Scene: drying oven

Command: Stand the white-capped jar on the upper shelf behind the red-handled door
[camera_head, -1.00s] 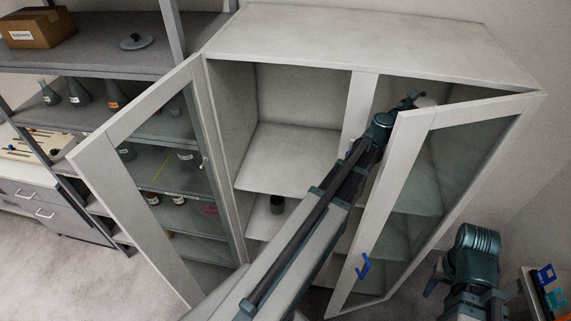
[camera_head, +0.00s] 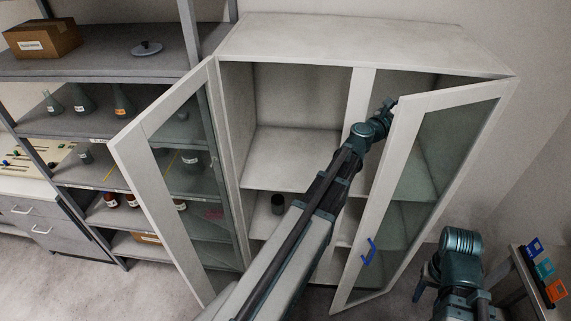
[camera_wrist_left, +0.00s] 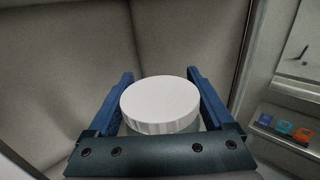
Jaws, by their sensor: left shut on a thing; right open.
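The white-capped jar (camera_wrist_left: 160,104) is upright between the blue fingers of my left gripper (camera_wrist_left: 160,78), which is shut on it. Only the cap and a little pale glass below show. In the head view the left arm reaches into the cabinet's right side, and the jar and gripper tips are hidden behind the right door (camera_head: 410,160). That door is part open and its handle (camera_head: 369,251) looks blue. No red handle is clear on the left door (camera_head: 140,160), which stands wide open. My right gripper (camera_head: 425,283) is low at the right, open and empty.
The cabinet's left upper shelf (camera_head: 290,160) is bare. A grey rack (camera_head: 90,68) with flasks and a cardboard box (camera_head: 42,39) is at the left. Colored holders (camera_head: 544,268) stand on a table at the right.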

